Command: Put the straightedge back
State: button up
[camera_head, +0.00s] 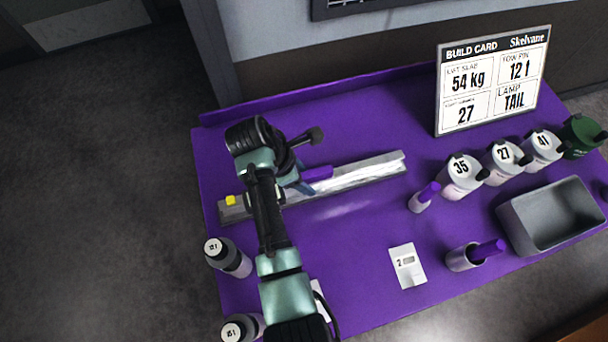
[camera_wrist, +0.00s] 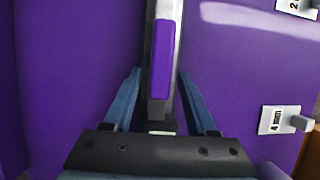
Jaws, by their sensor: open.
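The straightedge is a long, thin grey bar with a purple grip (camera_head: 318,172); in the wrist view its grip (camera_wrist: 162,60) runs up the middle. In the head view a long grey-white strip (camera_head: 370,171) lies along the purple table there; I cannot tell how much of it is the straightedge. My gripper (camera_head: 302,182) is open at the grip's left end. In the wrist view its blue fingers (camera_wrist: 159,78) stand on either side of the bar, with gaps to it. My arm hides part of the strip in the head view.
A yellow block (camera_head: 230,200) is at the strip's left end. White canisters (camera_head: 461,178) and a grey bin (camera_head: 549,218) stand right, below the build card (camera_head: 492,82).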

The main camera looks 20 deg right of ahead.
jog(key=v, duration=1.2)
jog(key=shift+p, duration=0.4)
jog(key=shift+r, duration=0.1)
